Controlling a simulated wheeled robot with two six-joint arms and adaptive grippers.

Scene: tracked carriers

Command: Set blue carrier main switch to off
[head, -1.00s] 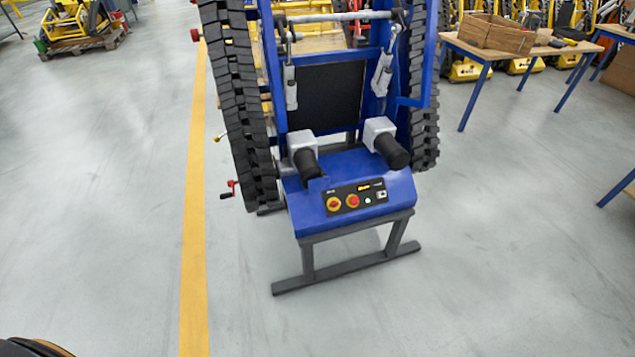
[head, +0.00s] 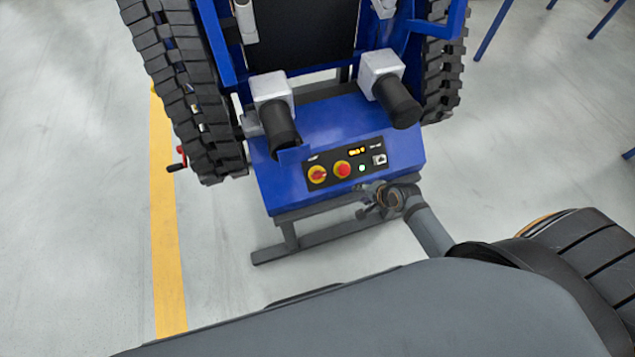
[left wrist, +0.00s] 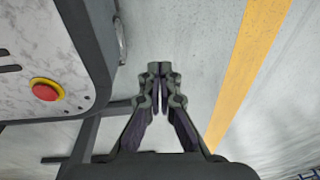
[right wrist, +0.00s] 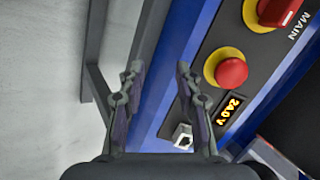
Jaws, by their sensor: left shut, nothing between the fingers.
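The blue carrier (head: 290,190) has a black control panel (head: 330,181) on its sloped front. The main switch (head: 317,174), a red handle on a yellow disc, is at the panel's left; its setting is too small to read. The right wrist view shows the main switch (right wrist: 268,14) at the top edge, partly cut off, beside the label "MAIN". My right gripper (head: 366,204) is in front of the carrier's lower front edge, below the panel's right part. In its wrist view the right gripper (right wrist: 158,70) is open and empty. My left gripper (left wrist: 160,69) is shut and empty over the floor.
A red mushroom button (head: 342,169) on yellow sits right of the switch. A socket (right wrist: 183,137) is near the right gripper's fingers. Floor is clear left of the yellow line (head: 164,220).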

